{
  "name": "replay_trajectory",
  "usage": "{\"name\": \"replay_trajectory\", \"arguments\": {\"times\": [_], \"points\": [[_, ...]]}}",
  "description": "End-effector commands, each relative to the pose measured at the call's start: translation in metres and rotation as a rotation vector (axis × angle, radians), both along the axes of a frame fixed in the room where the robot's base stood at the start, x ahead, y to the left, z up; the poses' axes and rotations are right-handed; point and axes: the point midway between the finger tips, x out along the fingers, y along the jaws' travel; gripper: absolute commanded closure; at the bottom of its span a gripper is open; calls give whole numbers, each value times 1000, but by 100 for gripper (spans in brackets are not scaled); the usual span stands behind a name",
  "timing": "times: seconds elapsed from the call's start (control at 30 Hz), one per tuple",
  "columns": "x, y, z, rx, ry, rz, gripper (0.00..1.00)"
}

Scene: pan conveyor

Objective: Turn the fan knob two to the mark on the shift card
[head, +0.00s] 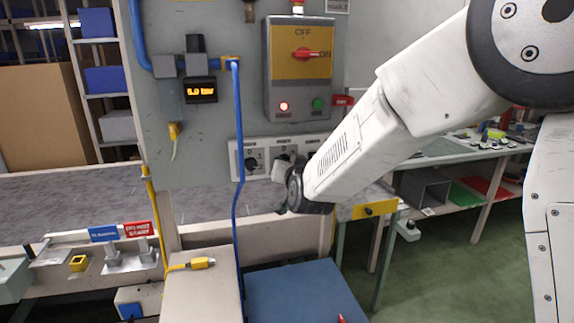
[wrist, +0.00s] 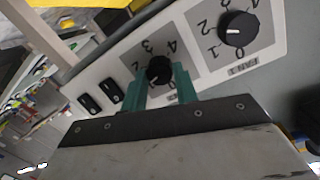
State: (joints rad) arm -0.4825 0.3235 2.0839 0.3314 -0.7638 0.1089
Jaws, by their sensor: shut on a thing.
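In the wrist view my gripper (wrist: 161,78) has its two green fingers on either side of a black round knob (wrist: 158,69), shut on it. This knob sits beside the one marked FAN 1; its own label is mostly hidden by my gripper. The numbers 2, 3 and 4 show around it. A white pointer mark shows at its lower left, perhaps towards 1, which is hidden. In the head view my arm reaches to the white knob panel (head: 234,157), and my fingers cannot be made out. I cannot make out a shift card.
The FAN 1 knob (wrist: 238,28) is close beside my gripper. Two black rocker switches (wrist: 101,98) are on the other side. Above the panel are a grey switch box (head: 299,105) with a red handle and a blue pipe (head: 238,130). A conveyor (head: 80,205) runs below.

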Motion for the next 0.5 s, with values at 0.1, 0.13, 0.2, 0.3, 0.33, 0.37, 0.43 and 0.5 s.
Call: {"name": "replay_trajectory", "arguments": {"times": [0.1, 0.13, 0.2, 0.3, 0.33, 0.37, 0.43, 0.5], "points": [[1, -1, 1, 104, 27, -1, 93], [1, -1, 1, 132, 35, -1, 93], [1, -2, 1, 196, 55, -2, 93], [1, -2, 1, 287, 80, -2, 93], [1, -2, 1, 314, 89, -2, 93], [1, -2, 1, 341, 96, -2, 93], [1, -2, 1, 406, 114, -1, 93], [1, -3, 1, 470, 133, -2, 93]]}}
